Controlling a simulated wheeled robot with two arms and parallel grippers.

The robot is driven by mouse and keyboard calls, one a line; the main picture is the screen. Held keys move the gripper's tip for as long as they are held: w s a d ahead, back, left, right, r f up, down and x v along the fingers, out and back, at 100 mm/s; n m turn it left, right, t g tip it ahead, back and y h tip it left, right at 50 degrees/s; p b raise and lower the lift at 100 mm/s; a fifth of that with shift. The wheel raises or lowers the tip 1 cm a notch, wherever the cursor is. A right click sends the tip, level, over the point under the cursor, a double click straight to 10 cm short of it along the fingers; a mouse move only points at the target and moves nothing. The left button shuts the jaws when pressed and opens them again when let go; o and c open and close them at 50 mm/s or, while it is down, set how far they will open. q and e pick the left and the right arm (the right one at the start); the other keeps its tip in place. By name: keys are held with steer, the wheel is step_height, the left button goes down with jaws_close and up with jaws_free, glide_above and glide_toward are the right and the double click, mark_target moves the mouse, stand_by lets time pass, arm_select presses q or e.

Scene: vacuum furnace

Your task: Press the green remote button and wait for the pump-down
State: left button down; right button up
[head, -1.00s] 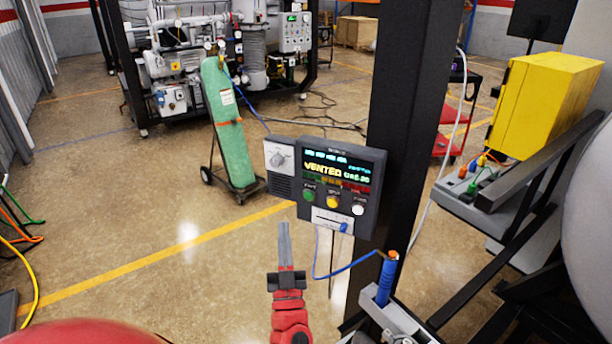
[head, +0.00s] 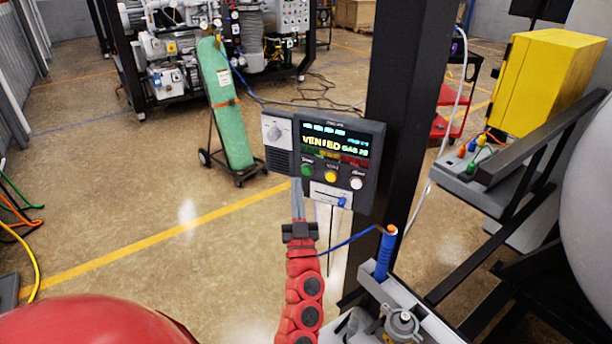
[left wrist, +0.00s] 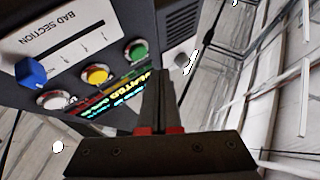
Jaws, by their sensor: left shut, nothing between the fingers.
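The dark remote panel (head: 284,158) is beside a black post, its lit display (head: 335,145) reading VENTED. The green button (head: 306,169) is leftmost of a row with a yellow and a white button. The green button also shows in the left wrist view (left wrist: 136,51). My left gripper (head: 297,183) is shut and empty, its fingertips just below and left of the green button in the head view. In the left wrist view the fingers (left wrist: 160,78) point toward the panel near that button. I cannot tell whether they touch the panel. My right gripper is not in view.
The black post (head: 405,110) stands right of the panel. A blue slider knob (head: 342,202) is below the buttons. A blue handle (head: 385,255) stands at lower right. A green cylinder (head: 226,110) on a cart is behind at left.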

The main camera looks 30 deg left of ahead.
arm_select(q)
steer(key=shift+w+a+r, duration=0.1)
steer(key=shift+w+a, duration=0.05)
steer(key=shift+w, duration=0.8)
stand_by(1.4)
steer(key=shift+w, duration=0.45)
steer(key=shift+w+a, duration=0.1)
steer(key=shift+w, duration=0.2)
stand_by(0.5)
stand_by(0.3)
steer(key=shift+s+p, duration=0.3)
steer(key=shift+s, duration=0.5)
